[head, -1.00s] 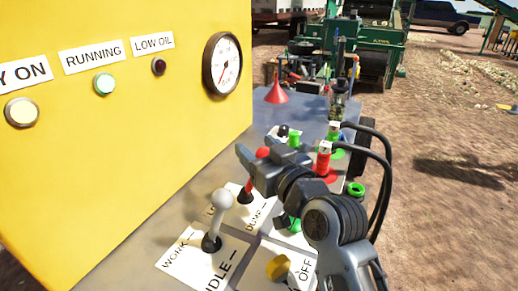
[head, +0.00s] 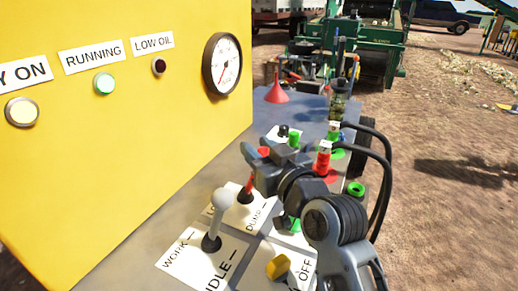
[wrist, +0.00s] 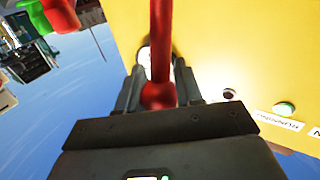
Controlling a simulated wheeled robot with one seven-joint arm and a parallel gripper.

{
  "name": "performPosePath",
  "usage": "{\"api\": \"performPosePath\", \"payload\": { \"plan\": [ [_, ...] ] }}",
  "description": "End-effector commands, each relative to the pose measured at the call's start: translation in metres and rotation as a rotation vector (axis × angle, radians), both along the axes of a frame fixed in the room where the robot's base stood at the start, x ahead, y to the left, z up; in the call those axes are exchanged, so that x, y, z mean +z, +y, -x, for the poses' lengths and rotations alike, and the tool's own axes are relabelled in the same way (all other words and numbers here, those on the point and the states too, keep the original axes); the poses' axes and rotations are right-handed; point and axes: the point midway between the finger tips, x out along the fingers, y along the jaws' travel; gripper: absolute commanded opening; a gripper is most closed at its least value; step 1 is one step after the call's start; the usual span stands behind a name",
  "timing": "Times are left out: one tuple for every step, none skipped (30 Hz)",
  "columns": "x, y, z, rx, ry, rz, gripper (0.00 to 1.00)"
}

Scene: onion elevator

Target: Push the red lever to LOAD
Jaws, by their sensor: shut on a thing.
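The red lever (head: 249,186) stands up from the control panel, between the label reading DUMP (head: 256,219) and the LOAD-side label, which is mostly hidden. My gripper (head: 262,158) is shut on the lever near its red knob. The wrist view shows the lever's red shaft and knob (wrist: 157,94) between the two dark fingers (wrist: 157,85). In the head view my fingers hide part of the knob and upper shaft.
A grey-knobbed lever (head: 219,205) stands close by at the WORK and IDLE labels. A yellow knob (head: 278,267) lies near an OFF label. The yellow cabinet (head: 120,150) rises to the left. Red and green hose couplings (head: 323,160) crowd the right.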

Motion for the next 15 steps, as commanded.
{"api": "performPosePath", "payload": {
  "plan": [
    [0.001,0.001,0.000,0.001,0.003,0.004,0.00],
    [0.002,0.002,0.000,0.001,0.004,0.009,0.00],
    [0.003,0.002,0.000,0.002,0.006,0.015,0.00],
    [0.004,0.003,-0.001,0.002,0.010,0.023,0.00],
    [0.004,0.005,-0.001,0.001,0.013,0.032,0.00],
    [0.005,0.006,-0.002,0.002,0.019,0.045,0.00],
    [0.006,0.008,-0.003,0.001,0.023,0.056,0.00],
    [0.007,0.009,-0.003,0.001,0.028,0.070,0.00],
    [0.009,0.012,-0.004,0.001,0.036,0.091,0.00],
    [0.010,0.014,-0.005,0.001,0.042,0.108,0.00],
    [0.010,0.017,-0.006,0.003,0.048,0.125,0.00],
    [0.011,0.020,-0.007,0.002,0.058,0.152,0.00],
    [0.012,0.022,-0.008,0.003,0.065,0.171,0.00],
    [0.012,0.025,-0.009,0.002,0.072,0.193,0.00],
    [0.012,0.029,-0.011,0.002,0.083,0.223,0.00]
  ]
}}
